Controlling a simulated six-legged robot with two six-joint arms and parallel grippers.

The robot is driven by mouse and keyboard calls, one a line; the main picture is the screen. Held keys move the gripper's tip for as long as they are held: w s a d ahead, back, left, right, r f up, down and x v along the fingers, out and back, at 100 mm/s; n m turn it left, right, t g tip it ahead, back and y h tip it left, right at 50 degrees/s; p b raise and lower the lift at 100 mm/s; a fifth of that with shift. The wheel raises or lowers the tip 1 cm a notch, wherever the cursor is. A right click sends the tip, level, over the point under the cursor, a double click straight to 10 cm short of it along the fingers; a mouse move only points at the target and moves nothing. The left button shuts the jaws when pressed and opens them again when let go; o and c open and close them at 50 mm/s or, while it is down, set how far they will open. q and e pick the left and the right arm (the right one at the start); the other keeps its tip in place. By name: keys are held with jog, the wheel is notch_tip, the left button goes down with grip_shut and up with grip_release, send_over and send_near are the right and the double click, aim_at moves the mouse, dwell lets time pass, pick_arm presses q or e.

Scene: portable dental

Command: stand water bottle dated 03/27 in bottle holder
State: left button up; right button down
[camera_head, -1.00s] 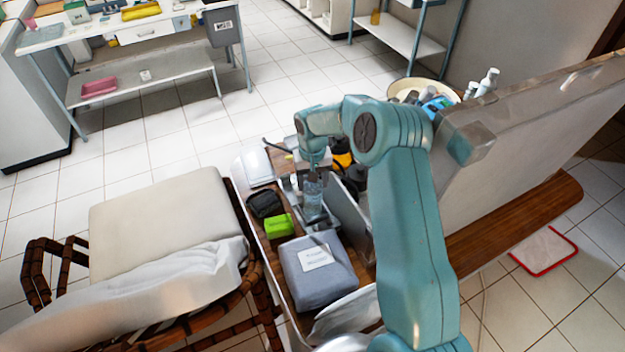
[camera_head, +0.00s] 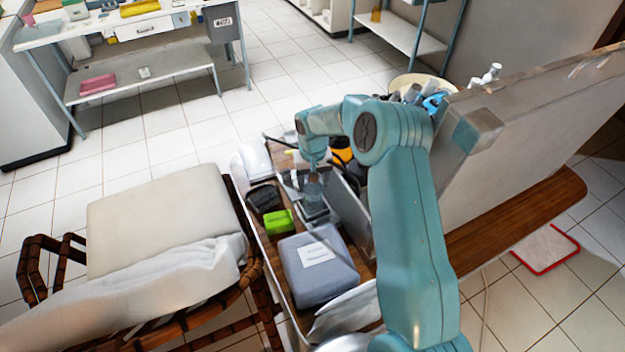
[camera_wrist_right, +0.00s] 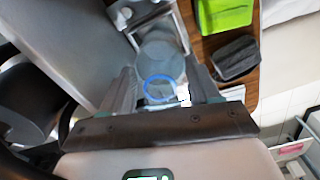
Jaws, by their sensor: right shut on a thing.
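My right gripper (camera_head: 314,172) is shut on a clear water bottle (camera_head: 313,189) at the metal rack on the cart. In the right wrist view my fingers (camera_wrist_right: 165,92) close on both sides of the bottle (camera_wrist_right: 160,64), whose blue ring shows near the jaws. The bottle holder, a grey metal frame (camera_wrist_right: 178,22), lies just beyond the bottle's far end. It also shows below the bottle in the head view (camera_head: 318,218). I cannot tell whether the bottle's base is inside the frame. No date is readable. My left gripper is out of view.
A green box (camera_head: 279,221), a black case (camera_head: 264,198) and a grey pack with a white label (camera_head: 312,270) sit on the cart beside the holder. A grey upright panel (camera_head: 350,215) stands close on the right. A cream-padded chair (camera_head: 160,215) is left of the cart.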

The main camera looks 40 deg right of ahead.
jog(key=shift+d+f+b, duration=0.1)
jog(key=shift+b, duration=0.25)
dwell(0.3)
jog(key=shift+c, duration=0.8)
grip_release()
